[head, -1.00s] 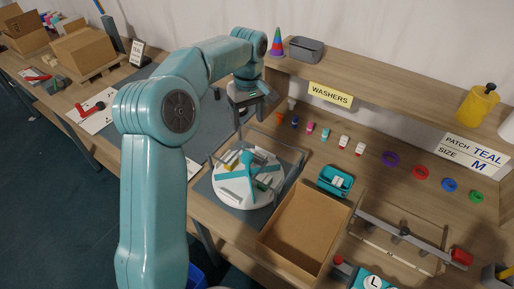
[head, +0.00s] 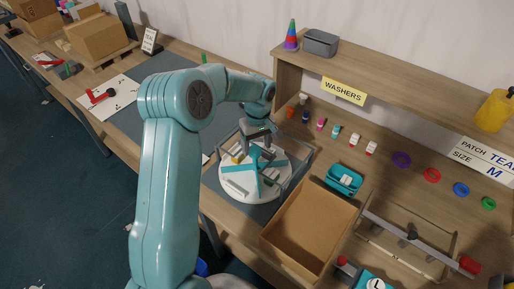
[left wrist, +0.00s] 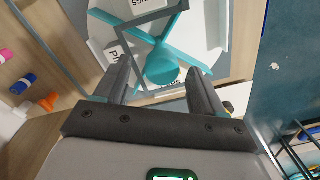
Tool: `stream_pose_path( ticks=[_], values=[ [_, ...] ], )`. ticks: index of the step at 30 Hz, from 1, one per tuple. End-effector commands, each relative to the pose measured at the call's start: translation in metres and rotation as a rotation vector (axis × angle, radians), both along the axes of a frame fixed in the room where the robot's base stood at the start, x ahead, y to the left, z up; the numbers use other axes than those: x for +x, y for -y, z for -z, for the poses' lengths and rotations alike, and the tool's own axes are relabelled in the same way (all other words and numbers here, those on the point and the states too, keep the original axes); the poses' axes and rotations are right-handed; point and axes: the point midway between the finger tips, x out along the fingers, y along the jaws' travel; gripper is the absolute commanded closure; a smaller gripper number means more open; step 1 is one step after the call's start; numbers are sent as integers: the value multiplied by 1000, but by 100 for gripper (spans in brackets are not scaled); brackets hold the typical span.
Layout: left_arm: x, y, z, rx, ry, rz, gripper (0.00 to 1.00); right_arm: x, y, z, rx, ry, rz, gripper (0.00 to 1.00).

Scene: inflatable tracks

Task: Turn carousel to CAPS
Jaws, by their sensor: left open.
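The carousel (head: 240,195) is a white round turntable on the bench, with a teal cross-shaped handle (head: 256,172) on top and several small items and labels between its arms. It also shows in the left wrist view (left wrist: 208,32), where the labels are turned and partly cut off; I cannot read CAPS on any. My left gripper (head: 262,146) is above the far side of the carousel, pointing down. In the left wrist view its open fingers (left wrist: 158,78) lie either side of the teal hub (left wrist: 162,67). I cannot tell whether they touch it. My right gripper is not in view.
A clear-walled frame (head: 290,180) surrounds the carousel. An open cardboard box (head: 308,228) and a teal bin (head: 343,180) stand to its right. A shelf with a WASHERS sign (head: 343,91) is behind. Small coloured bottles and rings line the back of the bench.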

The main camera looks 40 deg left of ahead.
Motion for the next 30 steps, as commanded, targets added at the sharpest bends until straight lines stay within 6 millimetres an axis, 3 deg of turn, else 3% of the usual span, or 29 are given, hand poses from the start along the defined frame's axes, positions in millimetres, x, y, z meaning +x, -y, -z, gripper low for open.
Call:
stream_pose_path(
  ticks=[1,3,14,18,20,21,30],
  values=[
    [0,-1,12,1,0,-1,31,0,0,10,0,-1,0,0],
    [1,-1,17,1,0,-1,31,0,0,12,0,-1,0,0],
    [2,-1,19,2,2,-1,31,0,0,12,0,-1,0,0],
    [2,-1,19,2,2,-1,76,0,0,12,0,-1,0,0],
    [2,-1,19,2,2,-1,96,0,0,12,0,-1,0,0],
    [2,-1,19,2,2,-1,100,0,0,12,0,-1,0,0],
    [-2,-6,19,4,1,3,100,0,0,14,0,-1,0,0]
  ],
)
